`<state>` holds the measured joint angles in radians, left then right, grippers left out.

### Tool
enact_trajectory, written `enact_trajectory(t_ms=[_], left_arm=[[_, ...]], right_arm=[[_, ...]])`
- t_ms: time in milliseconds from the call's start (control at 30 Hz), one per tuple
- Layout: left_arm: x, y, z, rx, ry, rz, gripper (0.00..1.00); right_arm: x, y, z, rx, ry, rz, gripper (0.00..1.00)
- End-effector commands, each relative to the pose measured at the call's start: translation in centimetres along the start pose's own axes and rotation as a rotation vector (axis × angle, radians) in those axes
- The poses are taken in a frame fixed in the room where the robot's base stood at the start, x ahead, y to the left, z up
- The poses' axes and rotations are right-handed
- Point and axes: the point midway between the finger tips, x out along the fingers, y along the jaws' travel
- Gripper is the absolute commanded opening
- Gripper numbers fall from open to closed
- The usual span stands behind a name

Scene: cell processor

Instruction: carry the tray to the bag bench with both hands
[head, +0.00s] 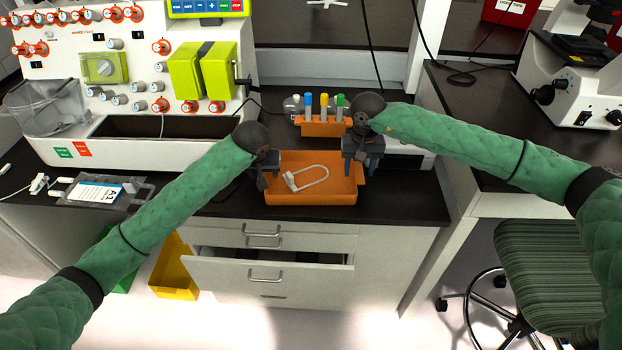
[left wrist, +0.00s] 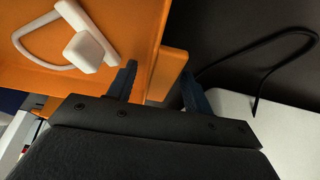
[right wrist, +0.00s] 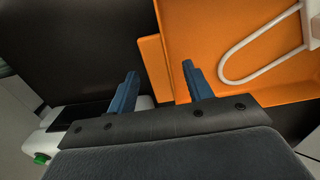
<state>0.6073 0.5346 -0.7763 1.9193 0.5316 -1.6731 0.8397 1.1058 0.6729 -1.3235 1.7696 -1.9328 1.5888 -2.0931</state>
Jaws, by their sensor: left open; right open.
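The orange tray (head: 325,192) lies on the black bench top near its front edge. A white looped piece with a block (head: 306,179) lies in it. My left gripper (head: 264,180) is at the tray's left end; in the left wrist view its open fingers (left wrist: 158,88) stand on either side of the tray's orange end handle (left wrist: 172,68). My right gripper (head: 361,170) is at the right end; in the right wrist view its open fingers (right wrist: 158,88) straddle the other handle (right wrist: 153,66). I cannot tell whether the fingers touch the handles.
An orange rack (head: 325,128) with several coloured tubes stands behind the tray. The cell processor (head: 130,80) is at the left, with a labelled bag (head: 97,192) before it. A drawer (head: 270,275) stands open below. A microscope (head: 570,85) and striped chair (head: 545,265) are at the right.

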Motion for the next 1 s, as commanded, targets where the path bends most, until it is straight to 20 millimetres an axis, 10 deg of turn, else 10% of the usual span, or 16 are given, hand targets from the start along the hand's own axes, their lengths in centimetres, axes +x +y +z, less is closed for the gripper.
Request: enact_trajectory(t_ms=[133,400,1000], left_arm=[[0.0,0.0,0.0,0.000,0.000,0.000,0.51],[0.0,0.0,0.0,0.000,0.000,0.000,0.00],[-1.6,0.0,-0.6,0.000,0.000,0.000,0.00]], right_arm=[[0.0,0.0,0.0,0.000,0.000,0.000,0.51],[0.0,0.0,0.0,0.000,0.000,0.000,0.00],[-1.7,0.0,0.0,0.000,0.000,0.000,0.00]])
